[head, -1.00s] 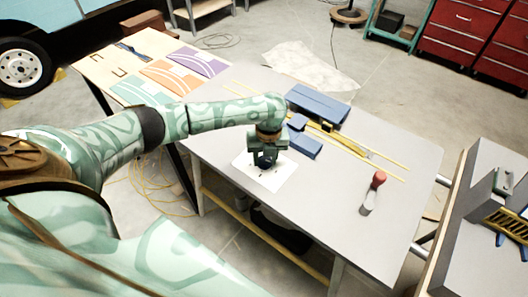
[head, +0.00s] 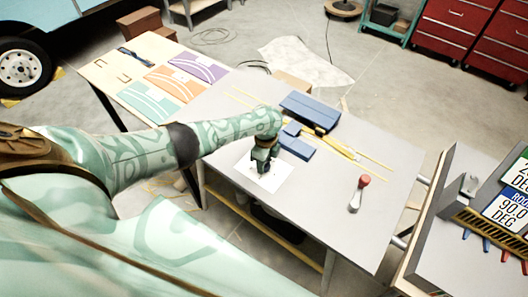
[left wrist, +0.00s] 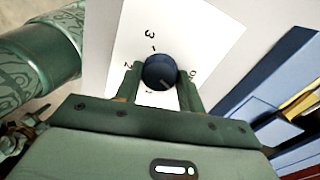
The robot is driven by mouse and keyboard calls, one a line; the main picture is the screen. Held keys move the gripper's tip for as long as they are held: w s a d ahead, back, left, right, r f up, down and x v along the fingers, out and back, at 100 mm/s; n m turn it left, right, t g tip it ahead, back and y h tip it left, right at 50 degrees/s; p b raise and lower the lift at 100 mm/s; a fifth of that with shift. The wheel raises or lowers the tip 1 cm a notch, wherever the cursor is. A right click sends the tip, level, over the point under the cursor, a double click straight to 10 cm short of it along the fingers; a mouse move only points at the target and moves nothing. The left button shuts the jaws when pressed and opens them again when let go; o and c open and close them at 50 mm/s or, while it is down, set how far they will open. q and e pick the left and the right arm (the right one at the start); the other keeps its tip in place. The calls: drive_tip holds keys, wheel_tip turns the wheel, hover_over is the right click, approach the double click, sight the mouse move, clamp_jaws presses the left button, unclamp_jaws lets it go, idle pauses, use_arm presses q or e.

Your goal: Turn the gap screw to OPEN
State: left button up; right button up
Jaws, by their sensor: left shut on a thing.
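The gap screw is a dark blue round knob (left wrist: 159,72) on a white card with printed marks (left wrist: 205,25), seen in the left wrist view. A "3" shows above the knob and a "2" at its left; a partly hidden mark shows at its right. A pale pointer line on the knob points to the lower right. My left gripper (left wrist: 158,80) is shut on the knob, one finger on each side. In the head view my left gripper (head: 262,168) stands over the white card (head: 280,182) on the grey table and hides the knob. My right gripper is not in view.
Blue blocks (head: 310,110) and yellow strips (head: 370,163) lie behind and right of the card. A red-topped tool (head: 358,193) stands at the table's right. The table front is clear.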

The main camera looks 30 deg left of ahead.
use_arm(q)
drive_tip(key=shift+n+p, duration=0.85)
drive_tip(key=shift+n, duration=1.45)
drive_tip(key=o, duration=0.7)
wheel_tip(320, 180, up, 16)
drive_tip(key=p, duration=0.8)
drive_tip(key=shift+w+a+r+p, duration=0.15)
drive_tip(key=shift+w+a+p, duration=0.2)
drive_tip(key=shift+w, duration=0.1)
